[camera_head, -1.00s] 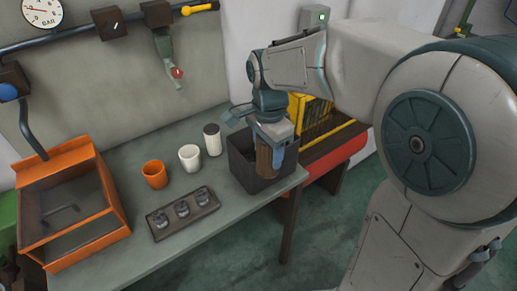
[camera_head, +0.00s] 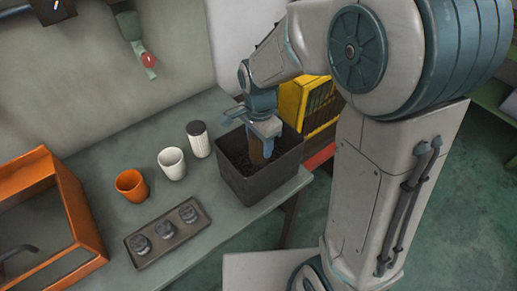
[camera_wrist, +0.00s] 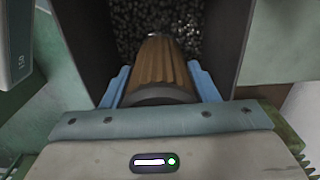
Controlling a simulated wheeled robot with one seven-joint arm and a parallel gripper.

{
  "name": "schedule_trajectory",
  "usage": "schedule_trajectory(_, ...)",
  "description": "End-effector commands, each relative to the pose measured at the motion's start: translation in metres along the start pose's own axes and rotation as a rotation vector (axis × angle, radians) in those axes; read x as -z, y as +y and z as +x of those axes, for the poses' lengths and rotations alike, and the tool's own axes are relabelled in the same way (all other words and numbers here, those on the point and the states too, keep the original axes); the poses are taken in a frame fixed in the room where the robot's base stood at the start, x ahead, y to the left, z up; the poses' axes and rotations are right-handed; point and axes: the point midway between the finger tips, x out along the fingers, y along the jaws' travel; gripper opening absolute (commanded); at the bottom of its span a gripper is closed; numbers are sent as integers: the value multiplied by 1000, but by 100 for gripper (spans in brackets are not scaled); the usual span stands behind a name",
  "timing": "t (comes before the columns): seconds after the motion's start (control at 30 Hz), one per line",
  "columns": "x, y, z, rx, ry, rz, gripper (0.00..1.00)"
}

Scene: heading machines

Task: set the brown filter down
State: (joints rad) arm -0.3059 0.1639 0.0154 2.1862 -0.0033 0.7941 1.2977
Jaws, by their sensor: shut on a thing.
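The brown filter (camera_wrist: 160,70) is a ribbed brown cylinder with a dark end, held between the two blue fingers of my gripper (camera_wrist: 160,90). The bin is open-topped and grey-black. In the wrist view the bin's floor of dark grainy pieces (camera_wrist: 165,20) lies beyond the filter. The filter's lower end is at or inside the bin opening; I cannot tell whether it touches the contents.
An orange frame (camera_head: 75,205) stands far left.

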Motion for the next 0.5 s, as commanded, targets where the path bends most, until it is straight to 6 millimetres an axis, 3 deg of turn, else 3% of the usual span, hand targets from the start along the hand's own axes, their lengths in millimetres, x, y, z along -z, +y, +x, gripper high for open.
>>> schedule_trajectory(0.3, 1, 0, 37, -1, 0, 2, 21)
schedule_trajectory(0.5, 1, 0, 39, 2, 1, 2, 21)
